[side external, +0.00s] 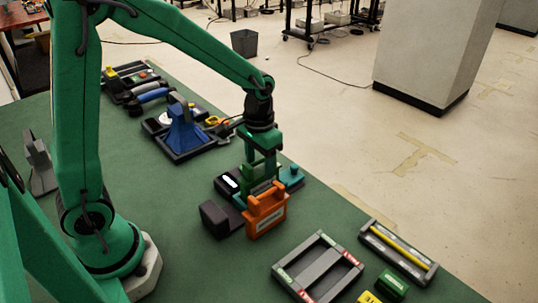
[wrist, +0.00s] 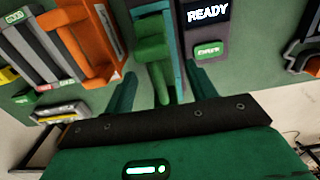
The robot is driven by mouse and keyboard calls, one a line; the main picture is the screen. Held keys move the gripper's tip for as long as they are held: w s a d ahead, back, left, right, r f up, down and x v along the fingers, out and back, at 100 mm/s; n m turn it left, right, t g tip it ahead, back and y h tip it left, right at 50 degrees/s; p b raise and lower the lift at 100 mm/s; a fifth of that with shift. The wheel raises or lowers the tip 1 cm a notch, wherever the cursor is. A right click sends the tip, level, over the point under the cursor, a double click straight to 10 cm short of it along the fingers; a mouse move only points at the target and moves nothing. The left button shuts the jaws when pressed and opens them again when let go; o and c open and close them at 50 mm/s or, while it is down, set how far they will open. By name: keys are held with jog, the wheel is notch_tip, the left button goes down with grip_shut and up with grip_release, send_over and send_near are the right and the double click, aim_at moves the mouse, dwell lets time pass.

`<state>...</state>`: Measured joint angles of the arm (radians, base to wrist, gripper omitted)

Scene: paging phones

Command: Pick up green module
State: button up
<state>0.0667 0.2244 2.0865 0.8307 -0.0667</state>
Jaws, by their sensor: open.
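A green module (wrist: 153,45) with a raised handle stands in a teal-edged slot, in the middle of the wrist view. In the side external view it shows partly (side external: 249,171), behind and below my gripper. My gripper (wrist: 162,88) is open, with one finger on each side of the module's handle. It points down over the module in the side external view (side external: 263,170). I cannot tell whether the fingers touch it. An orange module (side external: 265,212) with a handle stands beside it, and it also shows in the wrist view (wrist: 88,35).
A device with a READY screen (wrist: 208,14) adjoins the slot. A grey tray (side external: 292,257), a small green block (side external: 392,284), a yellow block (side external: 368,298) and a holder with a yellow stick (side external: 398,251) lie at front right. A blue device (side external: 185,132) stands behind left.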

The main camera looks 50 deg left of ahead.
aim_at(260, 171)
jog(key=shift+f, duration=2.25)
grip_shut()
